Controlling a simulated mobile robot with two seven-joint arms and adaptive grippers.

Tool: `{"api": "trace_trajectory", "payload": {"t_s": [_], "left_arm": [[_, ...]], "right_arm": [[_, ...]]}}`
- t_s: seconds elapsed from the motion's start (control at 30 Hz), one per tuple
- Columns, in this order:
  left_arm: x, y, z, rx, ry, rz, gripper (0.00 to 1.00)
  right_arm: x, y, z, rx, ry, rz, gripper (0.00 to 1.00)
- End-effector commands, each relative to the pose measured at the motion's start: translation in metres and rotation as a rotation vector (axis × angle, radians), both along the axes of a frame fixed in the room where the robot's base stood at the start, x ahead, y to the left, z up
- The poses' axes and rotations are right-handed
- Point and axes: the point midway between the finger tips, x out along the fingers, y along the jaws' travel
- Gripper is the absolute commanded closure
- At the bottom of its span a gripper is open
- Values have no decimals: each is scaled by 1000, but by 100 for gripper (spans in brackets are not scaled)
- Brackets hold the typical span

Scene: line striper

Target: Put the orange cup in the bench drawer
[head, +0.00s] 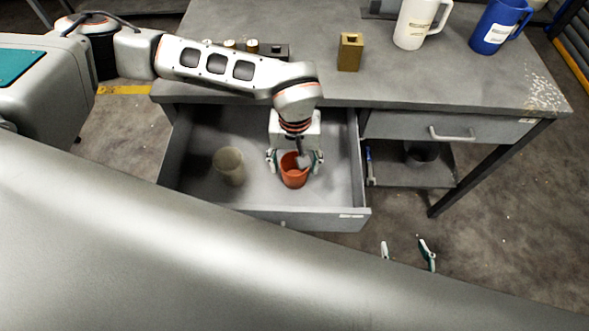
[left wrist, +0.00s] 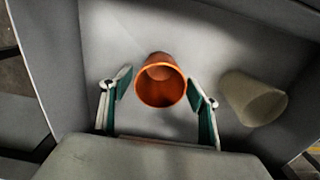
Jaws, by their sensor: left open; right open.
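The orange cup (head: 293,176) stands inside the open bench drawer (head: 335,190), and it also shows in the left wrist view (left wrist: 161,82). My left gripper (head: 295,160) is down in the drawer and open, with one finger on each side of the cup. In the left wrist view a gap shows between the cup and each finger. My right gripper (head: 408,250) is open and empty at the lower right, in front of the bench; only its fingertips show past a large grey part in the foreground.
A beige cup (head: 229,166) is in the drawer, left of the orange cup. On the bench top (head: 320,90) are a brass-coloured block (head: 350,52), a white jug (head: 413,24) and a blue jug (head: 497,26). A second drawer (head: 440,130) at the right is shut.

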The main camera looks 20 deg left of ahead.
Motion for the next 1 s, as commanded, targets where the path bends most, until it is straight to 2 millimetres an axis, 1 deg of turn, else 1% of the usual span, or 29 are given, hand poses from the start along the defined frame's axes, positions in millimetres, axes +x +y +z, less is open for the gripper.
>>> {"api": "trace_trajectory", "payload": {"t_s": [0.03,0.2,0.3,0.4,0.6,1.0], "left_arm": [[2,0,14,-1,-5,-2,40],[1,0,46,0,-3,-2,40],[0,0,61,1,-2,-1,40],[0,0,71,0,-1,-1,40],[0,0,78,1,1,0,40],[0,0,78,1,1,0,40]], "right_arm": [[1,0,2,0,-2,-1,39],[1,0,4,1,-4,0,39],[1,0,4,1,-4,0,39],[2,0,5,1,-4,0,39],[2,0,5,1,-4,0,39],[1,0,4,0,-3,0,39]]}}
